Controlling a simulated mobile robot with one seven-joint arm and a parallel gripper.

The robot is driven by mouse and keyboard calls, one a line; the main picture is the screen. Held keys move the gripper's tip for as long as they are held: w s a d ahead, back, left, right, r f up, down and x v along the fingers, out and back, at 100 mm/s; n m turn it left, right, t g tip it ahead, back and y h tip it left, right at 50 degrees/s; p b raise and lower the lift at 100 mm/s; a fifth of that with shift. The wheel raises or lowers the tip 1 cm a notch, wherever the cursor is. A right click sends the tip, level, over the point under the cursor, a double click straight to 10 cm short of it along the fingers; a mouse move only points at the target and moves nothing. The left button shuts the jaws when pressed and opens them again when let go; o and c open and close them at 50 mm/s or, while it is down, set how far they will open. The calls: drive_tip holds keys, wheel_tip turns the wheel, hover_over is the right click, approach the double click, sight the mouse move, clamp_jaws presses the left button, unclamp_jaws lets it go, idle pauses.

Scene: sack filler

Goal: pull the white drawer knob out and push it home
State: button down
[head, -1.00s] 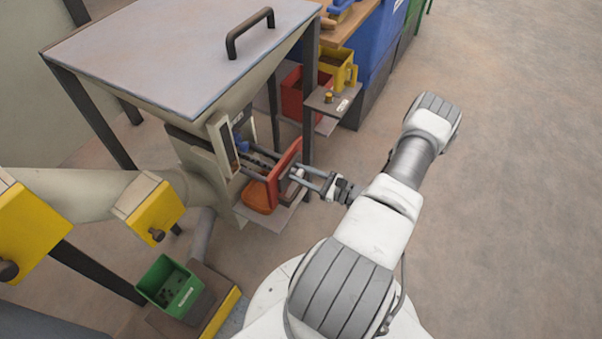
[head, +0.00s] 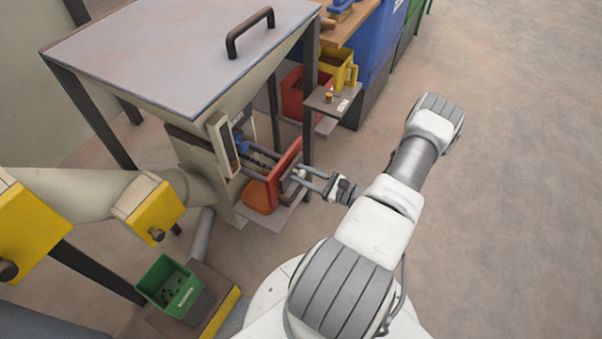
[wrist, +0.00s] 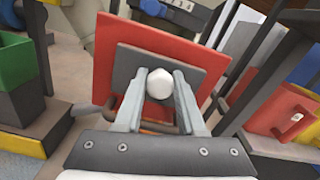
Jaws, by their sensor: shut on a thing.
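The white drawer knob (wrist: 159,84) sits at the middle of a dark plate on a red drawer front (wrist: 106,62). My gripper (wrist: 160,92) is shut on the knob, with one finger on each side of it. In the head view the red drawer front (head: 287,170) stands out from the machine, and dark rails show behind it. The knob (head: 300,174) is small there, between the fingertips of my gripper (head: 304,178).
An orange sack or bag (head: 259,197) lies below the drawer on a grey shelf. A small side shelf (head: 330,100) is behind my gripper. A green bin (head: 168,284) stands at lower left. The floor on the right is open.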

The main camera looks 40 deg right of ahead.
drive_tip(key=v, duration=0.7)
drive_tip(key=shift+b, duration=0.3)
drive_tip(key=shift+s, duration=0.1)
drive_tip(key=c, duration=0.5)
unclamp_jaws()
drive_tip(key=p+v, duration=0.1)
drive_tip(key=v, duration=1.6)
drive_tip(key=shift+p, duration=0.3)
drive_tip(key=shift+s, duration=0.1)
